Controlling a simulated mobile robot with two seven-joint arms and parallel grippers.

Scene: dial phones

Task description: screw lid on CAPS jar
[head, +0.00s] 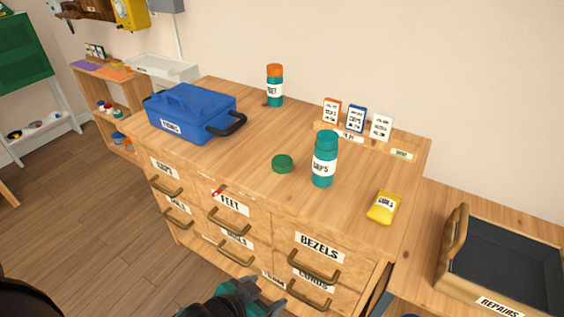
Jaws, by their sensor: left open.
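The teal CAPS jar (323,174) stands upright on the wooden cabinet top, right of centre, with a white label facing me. Its upper part is a plain teal neck. A round dark green lid (283,163) lies flat on the cabinet top just left of the jar, apart from it. My left gripper (258,296) is at the bottom edge, in front of the drawers and below the cabinet top, well away from jar and lid. It is open and partly cut off by the frame. My right gripper is not in view.
On the cabinet top (240,165) are a blue toolbox (190,108) at left, an orange-capped jar (274,88) at the back, small cards (356,119) at the back right, and a yellow packet (383,207) at front right. A REPAIRS tray (446,248) stands lower right.

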